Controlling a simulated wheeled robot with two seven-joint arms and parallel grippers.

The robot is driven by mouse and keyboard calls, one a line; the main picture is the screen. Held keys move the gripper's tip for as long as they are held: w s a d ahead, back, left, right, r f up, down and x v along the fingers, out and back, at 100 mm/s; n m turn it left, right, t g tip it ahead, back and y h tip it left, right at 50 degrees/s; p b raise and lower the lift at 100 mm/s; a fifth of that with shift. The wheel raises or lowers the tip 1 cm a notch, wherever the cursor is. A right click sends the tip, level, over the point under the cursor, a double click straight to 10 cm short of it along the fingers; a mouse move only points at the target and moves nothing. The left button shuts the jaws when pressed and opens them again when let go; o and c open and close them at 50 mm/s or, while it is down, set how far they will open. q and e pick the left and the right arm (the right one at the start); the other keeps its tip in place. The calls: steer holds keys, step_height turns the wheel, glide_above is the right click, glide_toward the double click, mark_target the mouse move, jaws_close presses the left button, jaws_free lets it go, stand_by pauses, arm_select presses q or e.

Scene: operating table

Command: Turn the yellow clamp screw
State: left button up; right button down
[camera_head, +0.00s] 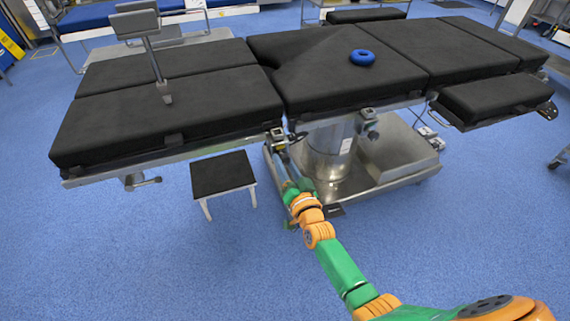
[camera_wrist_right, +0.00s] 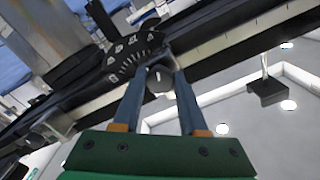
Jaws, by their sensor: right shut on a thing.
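My right arm reaches up from the bottom right of the head view to the table's near side rail. My right gripper (camera_head: 287,158) is at a small clamp (camera_head: 279,138) on that rail, near the joint between table sections. In the right wrist view, the two blue-grey fingers of the gripper (camera_wrist_right: 160,76) are shut on a small greyish screw knob (camera_wrist_right: 159,82). The knob sits just below a dark angle dial (camera_wrist_right: 130,55) with white marks. No clear yellow shows on the screw, and its far side is hidden. My left gripper is not in view.
The black-padded operating table (camera_head: 170,110) spans the scene, with a blue ring (camera_head: 362,57) on top. A black-topped step stool (camera_head: 222,173) stands left of my gripper. The table's steel base (camera_head: 390,165) is to the right.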

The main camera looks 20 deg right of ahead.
steer(key=shift+c, duration=2.2)
jaws_free()
steer(key=s+p, duration=0.2)
steer(key=s, duration=0.5)
steer(key=shift+d, duration=0.15)
steer(key=shift+s, duration=0.1)
